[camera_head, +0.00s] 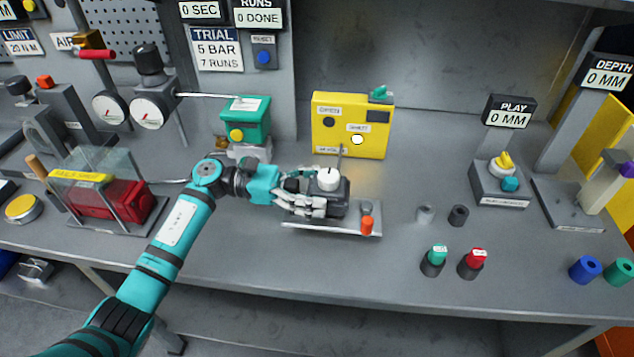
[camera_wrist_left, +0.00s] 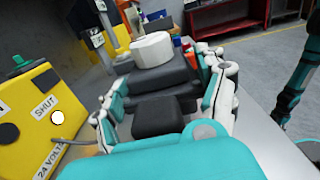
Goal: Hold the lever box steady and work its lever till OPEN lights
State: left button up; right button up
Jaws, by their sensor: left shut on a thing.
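The dark grey box with a round white top (camera_head: 327,180) stands on a light metal plate (camera_head: 335,228). My left gripper (camera_head: 325,197) comes from the left and is shut on this dark box. The wrist view shows the fingers on both sides of the dark box (camera_wrist_left: 160,75), under its white top (camera_wrist_left: 152,49). The yellow lamp box (camera_head: 350,110) stands behind. Its SHUT lamp (camera_head: 357,140) is lit white; its upper left lamp (camera_head: 329,122) is dark. I cannot make out a lever clearly. My right gripper is not in view.
An orange-red peg (camera_head: 366,226) stands at the plate's right end. Green (camera_head: 434,261) and red (camera_head: 473,263) capped pieces stand in front right. A teal box (camera_head: 246,120) with a yellow button is behind left. The bench front below the plate is clear.

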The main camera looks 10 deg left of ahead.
pick_arm(q)
jog(key=shift+f, duration=2.3)
jog(key=shift+s+f, duration=0.1)
jog(key=shift+f, duration=0.4)
jog(key=shift+f, duration=0.15)
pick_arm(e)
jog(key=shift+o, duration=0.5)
